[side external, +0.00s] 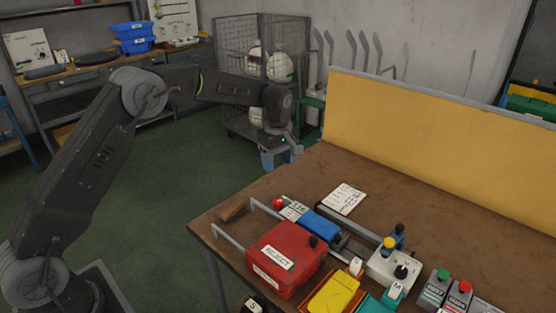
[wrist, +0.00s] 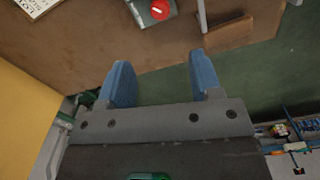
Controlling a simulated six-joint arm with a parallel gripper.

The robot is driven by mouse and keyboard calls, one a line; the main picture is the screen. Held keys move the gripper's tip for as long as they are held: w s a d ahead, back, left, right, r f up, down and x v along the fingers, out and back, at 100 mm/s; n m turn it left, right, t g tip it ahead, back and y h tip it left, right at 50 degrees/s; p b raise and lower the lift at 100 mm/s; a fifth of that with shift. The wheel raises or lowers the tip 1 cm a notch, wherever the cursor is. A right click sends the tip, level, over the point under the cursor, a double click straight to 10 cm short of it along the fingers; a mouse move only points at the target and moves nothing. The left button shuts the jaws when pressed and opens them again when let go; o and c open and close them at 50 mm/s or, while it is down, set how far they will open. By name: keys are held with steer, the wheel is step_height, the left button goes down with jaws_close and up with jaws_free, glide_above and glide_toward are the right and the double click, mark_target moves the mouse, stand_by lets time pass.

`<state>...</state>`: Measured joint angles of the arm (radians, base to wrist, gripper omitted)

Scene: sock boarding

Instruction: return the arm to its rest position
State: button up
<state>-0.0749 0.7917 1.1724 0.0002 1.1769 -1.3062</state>
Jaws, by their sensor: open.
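My gripper (side external: 283,158) is at the end of my outstretched arm in the side external view, up beyond the far left corner of the brown table (side external: 410,205). In the wrist view its two blue fingers (wrist: 162,80) stand well apart with nothing between them. The gripper is open and empty, and touches nothing that I can see. In the wrist view the table edge and the green floor show below the fingers. No marker of a rest position is visible.
A red REJECT box (side external: 285,258), a yellow item (side external: 333,292) and a grey block with coloured knobs (side external: 393,268) crowd the table's front. A yellow panel (side external: 440,150) borders its back. A wire cage trolley (side external: 250,65) stands behind my gripper. Green floor (side external: 150,190) is open left of the table.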

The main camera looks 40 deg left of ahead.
steer(key=shift+n, duration=0.3)
steer(key=s+d+r+m+t, duration=0.3)
steer(key=s+r+m, duration=0.5)
steer(key=s+r, duration=0.85)
steer(key=s+d+f+m+t, duration=0.1)
steer(key=s+m, duration=0.7)
steer(key=s, duration=1)
steer(key=shift+s+f+t, duration=0.35)
steer(key=shift+f+t, duration=0.45)
steer(key=shift+f, duration=0.1)
steer(key=shift+d, duration=0.1)
